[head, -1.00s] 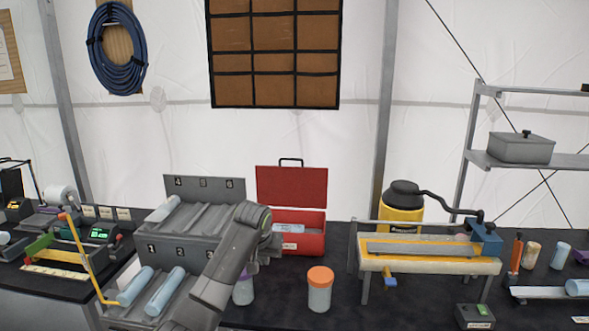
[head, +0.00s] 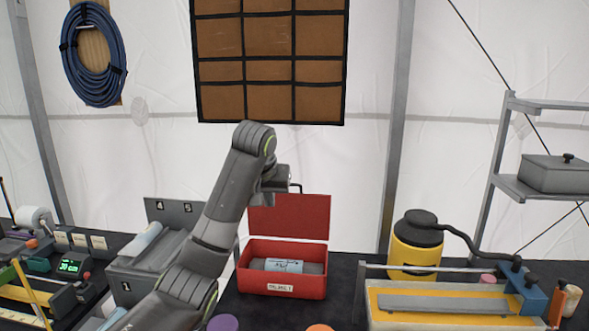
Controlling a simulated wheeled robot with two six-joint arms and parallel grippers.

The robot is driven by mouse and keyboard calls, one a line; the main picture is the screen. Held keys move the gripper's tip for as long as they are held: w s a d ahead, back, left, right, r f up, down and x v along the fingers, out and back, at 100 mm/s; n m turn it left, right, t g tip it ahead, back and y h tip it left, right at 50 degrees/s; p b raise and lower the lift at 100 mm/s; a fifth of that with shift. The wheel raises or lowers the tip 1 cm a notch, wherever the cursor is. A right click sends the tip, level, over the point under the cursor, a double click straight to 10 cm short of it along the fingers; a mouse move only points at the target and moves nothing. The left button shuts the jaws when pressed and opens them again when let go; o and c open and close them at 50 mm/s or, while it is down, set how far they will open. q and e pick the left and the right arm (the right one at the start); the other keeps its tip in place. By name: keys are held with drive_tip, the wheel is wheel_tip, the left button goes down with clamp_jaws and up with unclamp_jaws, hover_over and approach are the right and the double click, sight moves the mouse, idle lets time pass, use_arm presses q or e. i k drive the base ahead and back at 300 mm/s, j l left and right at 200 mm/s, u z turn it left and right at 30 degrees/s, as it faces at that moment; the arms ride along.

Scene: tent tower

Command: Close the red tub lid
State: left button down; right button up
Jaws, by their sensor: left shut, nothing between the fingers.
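The red tub (head: 282,283) stands on the dark bench in the middle of the head view. A pale blue labelled item lies inside the tub. My left gripper (head: 272,192) is shut and empty at the lid's upper left corner, overlapping it in the picture. I cannot tell whether it touches the lid. My left arm rises from below, left of the tub. My right gripper is not in view.
A yellow canister (head: 415,250) and a yellow-framed bench device (head: 440,303) stand to the right. A purple lid (head: 223,323) and an orange lid (head: 320,327) show at the bottom edge.

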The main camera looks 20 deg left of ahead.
sight(301, 215)
drive_tip(key=i+j, duration=0.15)
drive_tip(key=i, duration=0.25)
drive_tip(key=i+j, duration=0.15)
drive_tip(key=i, duration=0.25)
drive_tip(key=i+j, duration=0.15)
drive_tip(key=i, duration=0.25)
